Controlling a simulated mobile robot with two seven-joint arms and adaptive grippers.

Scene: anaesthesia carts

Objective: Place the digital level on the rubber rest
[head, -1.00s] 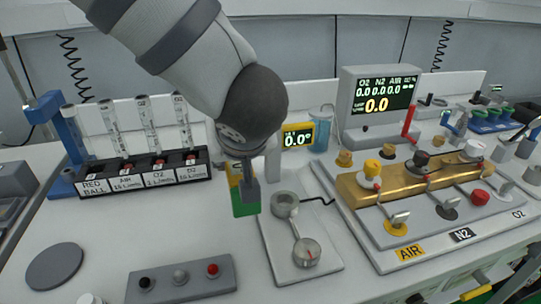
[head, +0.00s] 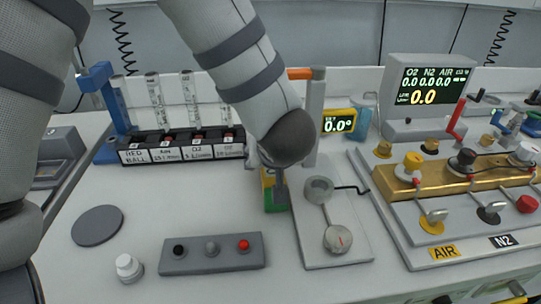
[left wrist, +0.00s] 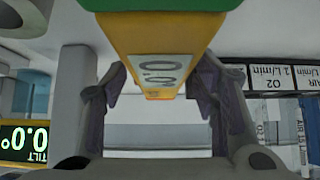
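The digital level (head: 269,180) is a small yellow block with a green base and a 0.0 readout, upright left of the grey plate. It fills the left wrist view's upper middle (left wrist: 160,35). My left gripper (head: 280,185) comes down over it, with a finger on each side; the fingers look shut on it (left wrist: 158,85). I cannot tell whether its base touches the bench. A flat dark grey disc, which looks like the rubber rest (head: 97,225), lies bare at the left of the bench. My right gripper is not in view.
A labelled flowmeter rack (head: 185,148) is behind. The grey plate with dials (head: 335,240) and a tilt display (head: 338,122) are to the right. Bench between disc and rack is clear.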

